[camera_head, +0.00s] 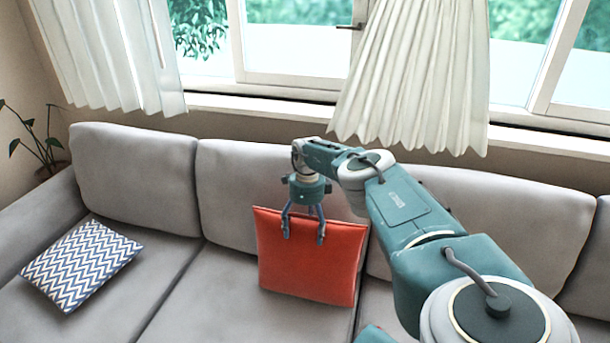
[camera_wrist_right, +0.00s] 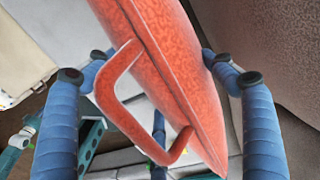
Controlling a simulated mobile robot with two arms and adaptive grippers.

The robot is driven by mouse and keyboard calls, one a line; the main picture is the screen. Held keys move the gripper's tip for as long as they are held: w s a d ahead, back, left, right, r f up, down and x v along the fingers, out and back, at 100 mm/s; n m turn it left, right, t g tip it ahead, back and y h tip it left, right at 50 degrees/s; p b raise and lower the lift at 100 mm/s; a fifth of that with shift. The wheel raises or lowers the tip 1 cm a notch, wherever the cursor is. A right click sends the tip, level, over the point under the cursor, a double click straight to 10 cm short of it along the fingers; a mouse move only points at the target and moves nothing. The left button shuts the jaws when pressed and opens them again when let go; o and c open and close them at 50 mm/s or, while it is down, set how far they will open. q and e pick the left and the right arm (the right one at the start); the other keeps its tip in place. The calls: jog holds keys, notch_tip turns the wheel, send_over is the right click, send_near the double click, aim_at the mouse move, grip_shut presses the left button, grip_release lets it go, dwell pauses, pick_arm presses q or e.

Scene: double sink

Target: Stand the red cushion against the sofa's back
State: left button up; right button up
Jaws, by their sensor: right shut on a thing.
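The red cushion (camera_head: 308,276) is upright at the middle of the grey sofa, in front of its back (camera_head: 240,178). My right gripper (camera_head: 304,238) is shut on the cushion's top edge from above. In the right wrist view the cushion (camera_wrist_right: 172,70) runs between the blue fingers, with a red loop handle on its side. I cannot tell whether the cushion touches the seat or the back. My left gripper is not in view.
A blue-and-white zigzag cushion (camera_head: 82,264) lies on the left seat. The seat (camera_head: 195,290) between the two cushions is clear. White curtains (camera_head: 415,80) hang behind the sofa, and a plant (camera_head: 42,145) stands at the far left.

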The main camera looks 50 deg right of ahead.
jog(key=o, duration=1.5)
jog(key=shift+o, duration=0.2)
jog(key=shift+r, duration=0.15)
jog(key=r, duration=0.8)
jog(key=d+r, duration=0.1)
jog(key=r, duration=0.2)
jog(key=shift+w+r, duration=0.15)
jog(key=shift+r, duration=0.25)
jog(key=shift+a, duration=0.1)
